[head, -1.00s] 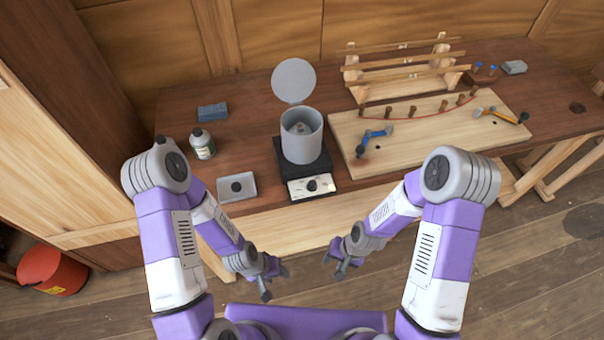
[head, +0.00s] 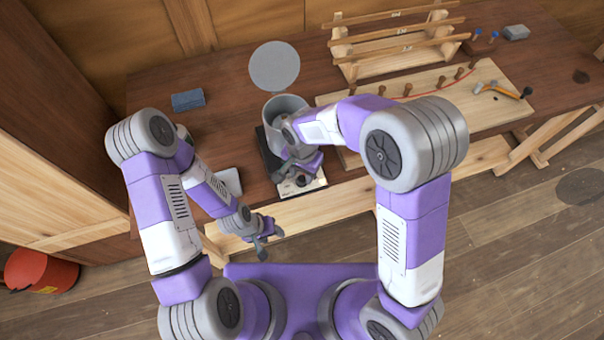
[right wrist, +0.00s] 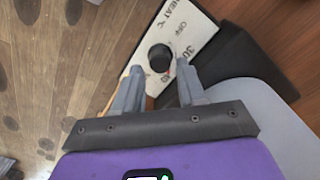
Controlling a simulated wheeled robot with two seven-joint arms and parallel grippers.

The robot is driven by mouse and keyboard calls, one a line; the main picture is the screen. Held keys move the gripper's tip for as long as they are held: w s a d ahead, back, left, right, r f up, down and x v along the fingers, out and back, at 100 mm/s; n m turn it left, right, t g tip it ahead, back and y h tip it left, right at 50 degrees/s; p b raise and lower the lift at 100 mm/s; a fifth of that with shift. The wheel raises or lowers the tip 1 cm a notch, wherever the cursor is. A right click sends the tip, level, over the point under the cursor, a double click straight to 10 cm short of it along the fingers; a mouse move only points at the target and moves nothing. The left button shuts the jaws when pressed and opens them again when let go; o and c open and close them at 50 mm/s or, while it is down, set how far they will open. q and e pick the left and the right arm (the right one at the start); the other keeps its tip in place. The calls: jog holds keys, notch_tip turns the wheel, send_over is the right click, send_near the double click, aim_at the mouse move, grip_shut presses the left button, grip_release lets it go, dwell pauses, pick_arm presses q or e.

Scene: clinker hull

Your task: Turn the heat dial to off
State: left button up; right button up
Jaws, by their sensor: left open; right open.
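The heat dial (right wrist: 160,57) is a round black knob on a white panel (right wrist: 185,27) printed with HEAT, OFF and numbers. In the right wrist view it sits between and just beyond the tips of my open right gripper (right wrist: 158,73). A small red mark shows at its lower right edge, on the side away from OFF. I cannot tell whether the fingers touch it. In the head view my right gripper (head: 291,178) is over the panel (head: 317,186) and partly hides it. My left gripper (head: 266,232) is open and empty in front of the bench.
A blue block (head: 188,100) lies at left. A pegged board (head: 480,112) and wooden rack (head: 345,70) are at right. A red bucket (head: 40,271) stands on the floor.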

aim_at(302, 180)
jog(key=shift+f, duration=1.3)
grip_shut()
